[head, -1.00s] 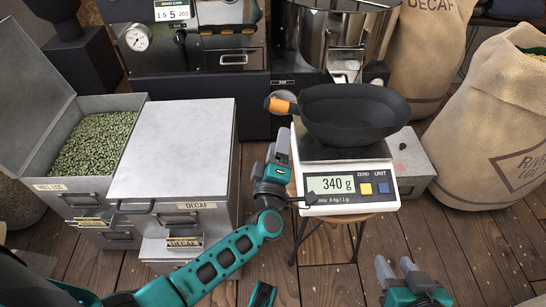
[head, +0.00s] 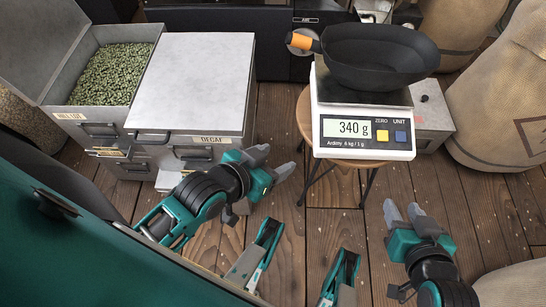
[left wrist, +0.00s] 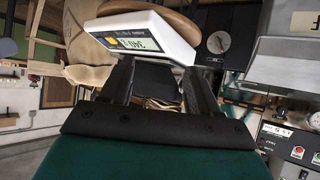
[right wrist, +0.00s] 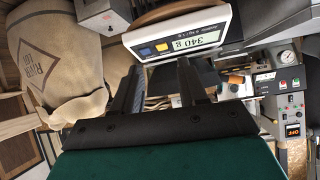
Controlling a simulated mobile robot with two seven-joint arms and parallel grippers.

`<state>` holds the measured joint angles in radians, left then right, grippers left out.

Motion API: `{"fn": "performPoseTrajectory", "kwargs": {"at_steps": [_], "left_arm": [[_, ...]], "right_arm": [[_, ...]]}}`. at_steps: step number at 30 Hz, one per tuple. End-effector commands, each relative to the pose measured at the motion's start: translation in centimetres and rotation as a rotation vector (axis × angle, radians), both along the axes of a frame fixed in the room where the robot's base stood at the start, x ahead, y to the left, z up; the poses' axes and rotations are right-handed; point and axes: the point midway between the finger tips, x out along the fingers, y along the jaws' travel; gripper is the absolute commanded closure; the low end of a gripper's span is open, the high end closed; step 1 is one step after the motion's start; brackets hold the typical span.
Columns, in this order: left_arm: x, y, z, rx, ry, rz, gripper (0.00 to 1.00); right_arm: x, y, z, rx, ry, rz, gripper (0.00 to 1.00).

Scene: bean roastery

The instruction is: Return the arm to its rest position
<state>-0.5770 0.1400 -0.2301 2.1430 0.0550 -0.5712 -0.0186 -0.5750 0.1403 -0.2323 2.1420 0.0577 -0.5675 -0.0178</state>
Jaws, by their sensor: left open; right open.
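My left gripper (head: 272,164) is open and empty, low in front of the cabinet and left of the stool. Its two fingers (left wrist: 160,82) show in the left wrist view with nothing between them. My right gripper (head: 404,212) is open and empty above the floor, in front of the scale and to its right. Its fingers (right wrist: 160,88) also show in the right wrist view with nothing between them. The scale (head: 340,148) reads 340 g and stands on a round wooden stool. A black pan (head: 380,58) with an orange-tipped handle rests on the scale.
A grey bin of green beans (head: 115,72) stands open at the left, beside a closed cabinet labelled DECAF (head: 195,75). A burlap sack (head: 500,105) stands at the right. A small grey box (head: 432,118) is beside the scale. The wooden floor (head: 320,225) in front is clear.

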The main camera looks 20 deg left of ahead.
Motion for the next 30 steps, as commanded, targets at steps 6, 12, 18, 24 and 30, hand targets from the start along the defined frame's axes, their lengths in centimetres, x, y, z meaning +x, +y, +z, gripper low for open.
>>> {"fn": "performPoseTrajectory", "kwargs": {"at_steps": [6,12,18,24,30], "left_arm": [[0.0,0.1,1.1,0.001,-0.001,0.003,0.39],[-0.4,1.1,5.4,0.02,0.0,0.021,0.39],[-1.0,2.4,9.6,0.043,0.001,0.042,0.39],[-1.7,3.4,12.7,0.062,0.0,0.057,0.39],[-2.0,4.0,13.7,0.072,-0.002,0.063,0.39]], "right_arm": [[0.0,-0.1,1.2,-0.001,0.001,-0.002,0.57],[-0.2,-1.3,5.4,-0.022,-0.002,-0.025,0.57],[-1.0,-2.6,9.5,-0.048,0.003,-0.045,0.57],[-1.7,-3.6,12.6,-0.067,0.003,-0.059,0.57],[-2.0,-4.1,13.6,-0.077,0.0,-0.065,0.57]]}}
